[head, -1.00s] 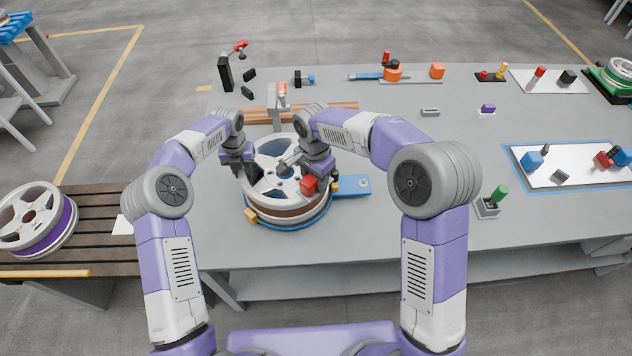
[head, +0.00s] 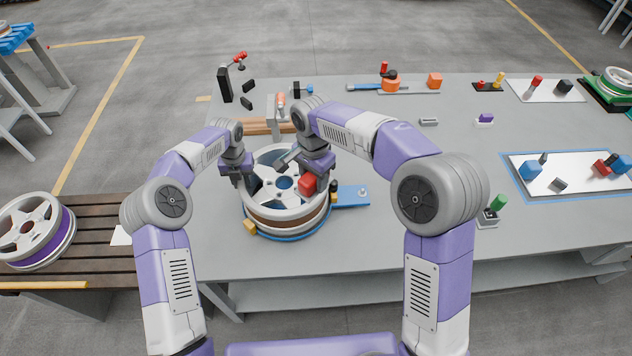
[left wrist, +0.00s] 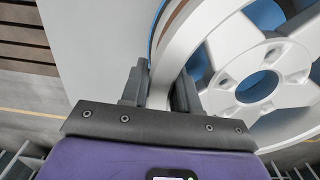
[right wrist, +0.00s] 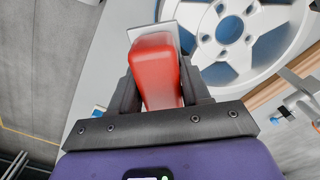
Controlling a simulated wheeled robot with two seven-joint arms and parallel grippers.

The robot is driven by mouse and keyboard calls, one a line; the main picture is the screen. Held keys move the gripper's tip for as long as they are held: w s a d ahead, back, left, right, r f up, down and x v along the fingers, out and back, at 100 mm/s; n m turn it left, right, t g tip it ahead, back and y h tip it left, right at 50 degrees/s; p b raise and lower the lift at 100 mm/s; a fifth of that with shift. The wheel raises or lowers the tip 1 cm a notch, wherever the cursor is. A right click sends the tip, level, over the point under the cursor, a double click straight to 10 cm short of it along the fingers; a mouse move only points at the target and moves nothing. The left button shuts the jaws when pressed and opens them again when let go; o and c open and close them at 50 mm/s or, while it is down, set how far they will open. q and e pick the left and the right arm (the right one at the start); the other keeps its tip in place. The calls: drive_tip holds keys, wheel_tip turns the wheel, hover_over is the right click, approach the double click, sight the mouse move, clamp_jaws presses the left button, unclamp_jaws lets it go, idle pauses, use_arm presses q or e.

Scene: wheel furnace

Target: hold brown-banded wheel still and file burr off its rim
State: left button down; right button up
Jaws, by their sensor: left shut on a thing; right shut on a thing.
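The brown-banded wheel (head: 278,222), white with spokes, lies flat on a blue round base on the bench. My left gripper (head: 239,180) is shut on its left rim; the left wrist view shows both fingers astride the white rim (left wrist: 178,50). My right gripper (head: 315,172) is over the wheel's right part, shut on a red handle (head: 308,184). In the right wrist view the handle (right wrist: 157,68) sits between the fingers, with a grey metal piece behind it, apparently the file. I cannot make out the burr or whether the file touches the rim.
A purple-banded wheel (head: 35,232) lies on the slatted stand at left. A white board (head: 572,178) with small parts lies at right.

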use_arm(q)
drive_tip(key=c, duration=0.8)
unclamp_jaws()
drive_tip(key=shift+a, duration=0.2)
use_arm(e)
drive_tip(key=shift+a, duration=0.15)
use_arm(q)
drive_tip(key=shift+o, duration=0.2)
drive_tip(key=shift+d, duration=0.1)
drive_tip(key=shift+r, duration=3.8)
wheel_tip(320, 180, up, 12)
